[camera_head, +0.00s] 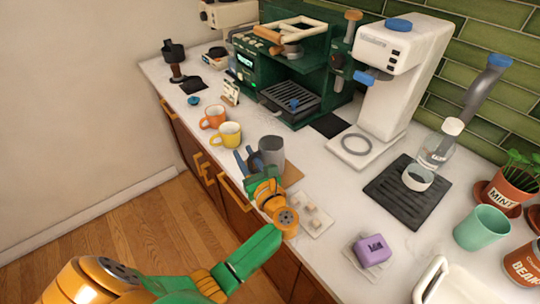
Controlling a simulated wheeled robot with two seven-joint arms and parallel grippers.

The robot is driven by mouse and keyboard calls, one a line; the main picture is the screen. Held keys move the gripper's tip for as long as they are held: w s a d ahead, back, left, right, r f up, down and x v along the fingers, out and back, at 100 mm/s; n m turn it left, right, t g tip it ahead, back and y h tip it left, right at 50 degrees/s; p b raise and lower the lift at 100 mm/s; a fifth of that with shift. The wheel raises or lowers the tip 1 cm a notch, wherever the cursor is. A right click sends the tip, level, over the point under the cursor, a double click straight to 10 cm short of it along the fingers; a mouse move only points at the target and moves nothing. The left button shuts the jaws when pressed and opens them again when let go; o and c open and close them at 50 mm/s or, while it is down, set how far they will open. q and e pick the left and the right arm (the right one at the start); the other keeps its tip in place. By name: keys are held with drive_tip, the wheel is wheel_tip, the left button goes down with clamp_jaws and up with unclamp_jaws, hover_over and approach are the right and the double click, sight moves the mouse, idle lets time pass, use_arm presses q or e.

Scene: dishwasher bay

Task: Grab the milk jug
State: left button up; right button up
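The milk jug (272,151) is a grey metal pitcher standing upright on the counter, on or beside a brown board in front of the green coffee machine. My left gripper (249,160), with dark blue fingers on an orange and green arm, is right at the jug's near left side, by its handle. The fingers and handle overlap in this view, so I cannot tell whether they touch or whether the fingers are closed. My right gripper is not in view.
An orange mug (213,118) and a yellow mug (227,135) stand just left of the jug. The coffee machine (290,75) is behind it. A small tray (316,222) of cubes and a purple box (372,251) lie to the right.

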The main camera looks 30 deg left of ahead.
use_arm(q)
drive_tip(key=shift+w+f, duration=0.1)
drive_tip(key=shift+w, duration=0.1)
drive_tip(key=shift+s, duration=0.15)
clamp_jaws()
idle(1.1)
